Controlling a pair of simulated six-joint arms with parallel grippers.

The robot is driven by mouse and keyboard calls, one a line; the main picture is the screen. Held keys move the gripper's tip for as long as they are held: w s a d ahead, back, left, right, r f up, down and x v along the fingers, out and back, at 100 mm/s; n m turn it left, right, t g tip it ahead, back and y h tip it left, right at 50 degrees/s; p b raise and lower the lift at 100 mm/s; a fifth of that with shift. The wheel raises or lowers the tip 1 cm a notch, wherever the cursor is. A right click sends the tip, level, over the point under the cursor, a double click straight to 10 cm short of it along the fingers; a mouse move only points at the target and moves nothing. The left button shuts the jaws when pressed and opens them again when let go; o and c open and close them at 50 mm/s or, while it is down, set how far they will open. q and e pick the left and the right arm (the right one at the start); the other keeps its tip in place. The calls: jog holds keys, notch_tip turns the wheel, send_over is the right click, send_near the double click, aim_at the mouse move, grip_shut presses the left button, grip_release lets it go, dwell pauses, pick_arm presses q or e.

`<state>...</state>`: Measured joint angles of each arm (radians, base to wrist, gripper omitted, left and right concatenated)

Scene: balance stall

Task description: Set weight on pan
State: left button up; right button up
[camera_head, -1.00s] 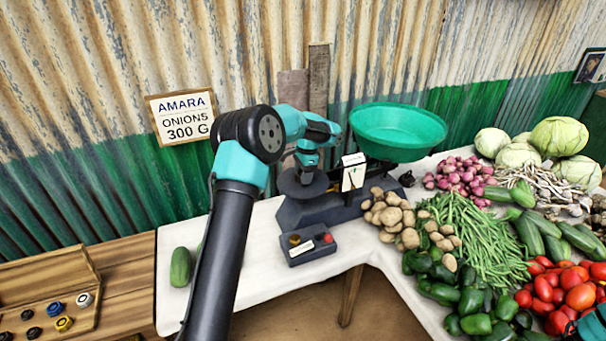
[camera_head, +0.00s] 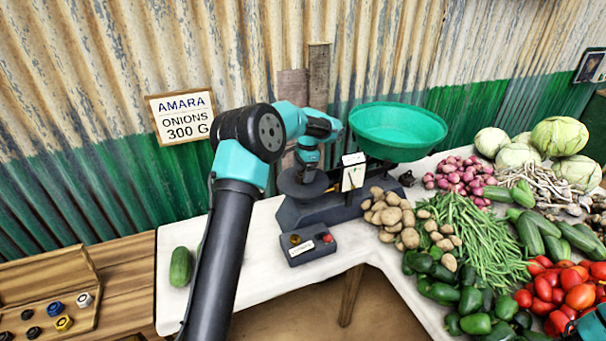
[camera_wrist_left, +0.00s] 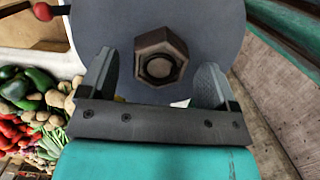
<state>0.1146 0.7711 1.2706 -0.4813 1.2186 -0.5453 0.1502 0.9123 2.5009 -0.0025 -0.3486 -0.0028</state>
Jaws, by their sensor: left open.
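A brown-grey hexagonal weight (camera_wrist_left: 161,58) sits on the flat dark plate (camera_wrist_left: 214,25) of the scale, seen in the left wrist view. My left gripper (camera_wrist_left: 157,78) is open, with one finger on each side of the weight and gaps showing. In the head view my left gripper (camera_head: 305,171) points down over the dark plate (camera_head: 287,188) and mostly hides the weight. The dark scale (camera_head: 325,213) also carries a big green pan (camera_head: 400,145) on its right.
A wooden box (camera_head: 88,318) with several weights is at lower left. A small control box (camera_head: 308,250) stands before the scale. A cucumber (camera_head: 181,267) lies on the white table (camera_head: 255,285). Potatoes (camera_head: 392,215) and other vegetables crowd the right side. A sign (camera_head: 182,117) reads "Amara onions 300 g".

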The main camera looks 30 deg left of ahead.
pick_arm(q)
notch_tip(320, 180, up, 11)
jog(key=w, duration=0.1)
jog(key=shift+d+f, duration=0.2)
jog(key=shift+d, duration=0.25)
jog(key=shift+w, duration=0.15)
dwell(1.1)
